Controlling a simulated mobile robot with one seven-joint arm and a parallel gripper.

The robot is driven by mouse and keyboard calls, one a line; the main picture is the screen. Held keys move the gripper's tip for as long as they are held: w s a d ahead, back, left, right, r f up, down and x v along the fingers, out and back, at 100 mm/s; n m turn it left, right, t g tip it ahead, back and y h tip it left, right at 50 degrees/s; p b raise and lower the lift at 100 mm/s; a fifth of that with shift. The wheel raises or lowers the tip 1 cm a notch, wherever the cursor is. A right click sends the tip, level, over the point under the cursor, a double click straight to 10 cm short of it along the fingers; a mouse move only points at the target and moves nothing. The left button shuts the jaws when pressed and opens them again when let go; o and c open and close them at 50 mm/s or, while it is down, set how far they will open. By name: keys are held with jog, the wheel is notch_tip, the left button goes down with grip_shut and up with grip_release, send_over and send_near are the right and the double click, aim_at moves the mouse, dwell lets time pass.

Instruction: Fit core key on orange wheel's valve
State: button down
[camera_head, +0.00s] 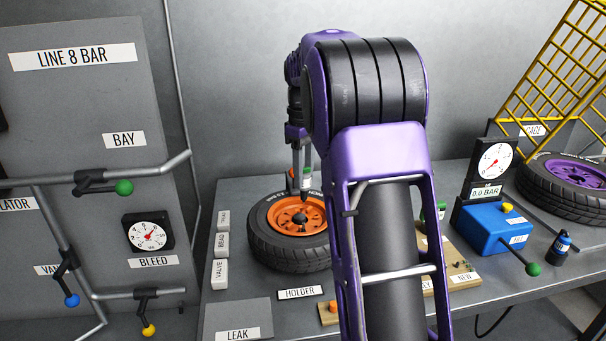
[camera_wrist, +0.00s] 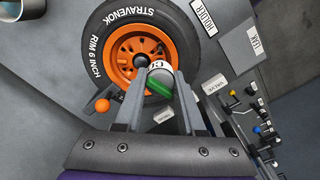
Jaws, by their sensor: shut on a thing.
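The orange wheel (camera_head: 284,243) lies flat on the bench, a black tyre around an orange rim. It also fills the upper part of the wrist view (camera_wrist: 123,57). My gripper (camera_head: 305,188) is above the wheel, near its far side in the head view. In the wrist view my gripper (camera_wrist: 160,105) is shut on the core key (camera_wrist: 160,84), which has a green body and a white lettered top. The key overlaps the rim's edge in that view. The valve cannot be made out, and I cannot tell whether the key touches it.
Blocks labelled VALVE (camera_head: 220,274) and BEAD stand left of the wheel. The HOLDER label (camera_head: 300,293) and a grey LEAK plate (camera_head: 237,318) are in front. Right are a blue box (camera_head: 492,230) with a gauge, a small bottle (camera_head: 561,243) and a purple-rimmed wheel (camera_head: 577,174) by a yellow cage.

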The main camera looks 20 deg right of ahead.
aim_at(303, 194)
jog(key=shift+f+b, duration=1.6)
jog(key=shift+f, duration=1.25)
jog(key=shift+r+p, duration=0.1)
jog(key=shift+p, duration=0.5)
jog(key=shift+f, duration=0.6)
jog(key=shift+p, duration=0.55)
dwell(0.8)
jog(key=shift+f+b, duration=0.45)
jog(key=shift+f, duration=0.35)
jog(key=shift+c, duration=2.2)
grip_release()
